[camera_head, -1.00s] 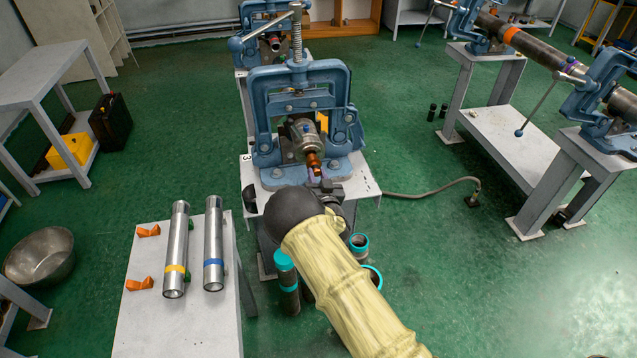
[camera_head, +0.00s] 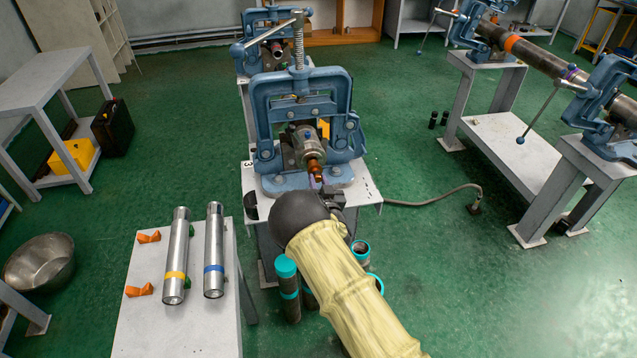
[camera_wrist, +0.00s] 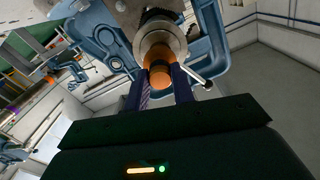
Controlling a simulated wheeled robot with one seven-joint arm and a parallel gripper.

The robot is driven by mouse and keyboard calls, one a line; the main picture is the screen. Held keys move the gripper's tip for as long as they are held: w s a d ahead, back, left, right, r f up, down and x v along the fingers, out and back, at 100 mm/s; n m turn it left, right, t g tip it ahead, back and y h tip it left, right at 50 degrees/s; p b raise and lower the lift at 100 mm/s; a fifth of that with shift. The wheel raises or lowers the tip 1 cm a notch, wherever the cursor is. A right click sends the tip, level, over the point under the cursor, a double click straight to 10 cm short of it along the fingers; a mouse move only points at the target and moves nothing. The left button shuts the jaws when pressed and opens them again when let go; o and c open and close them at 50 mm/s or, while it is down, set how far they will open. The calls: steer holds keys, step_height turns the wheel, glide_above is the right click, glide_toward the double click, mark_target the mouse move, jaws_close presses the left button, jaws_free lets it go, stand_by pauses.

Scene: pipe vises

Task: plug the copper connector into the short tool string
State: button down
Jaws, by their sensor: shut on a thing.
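The copper connector (camera_head: 315,166) is an orange-brown stub at the front end of the short grey tool string (camera_head: 304,146), which is clamped in the blue vise (camera_head: 345,120). In the wrist view the connector (camera_wrist: 159,73) lies between the two dark fingers of my gripper (camera_wrist: 160,88), in line with the tool string's round end (camera_wrist: 150,40). My gripper is shut on the connector. The connector's far end appears to meet or enter the string's opening; how deep it sits cannot be told. In the head view my arm partly hides the gripper (camera_head: 318,184).
A white table (camera_head: 135,320) at left holds two steel tubes (camera_head: 176,255) and orange holders. Teal-capped pipes (camera_head: 287,285) stand on the floor beside my arm. A second vise stands behind. A long pipe (camera_head: 535,52) lies in vises at right. Green floor is open around.

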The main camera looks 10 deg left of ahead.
mark_target(316, 174)
steer(key=shift+w+a, duration=0.1)
steer(key=shift+w, duration=0.05)
steer(key=shift+b+x, duration=0.65)
steer(key=shift+x, duration=0.2)
steer(key=shift+w+b, duration=0.15)
steer(key=shift+b, duration=0.15)
stand_by(0.4)
steer(key=shift+b+x, duration=0.6)
steer(key=shift+x, duration=0.2)
steer(key=shift+r, duration=0.1)
steer(key=c, duration=1.1)
jaws_free()
steer(key=shift+w+a, duration=0.1)
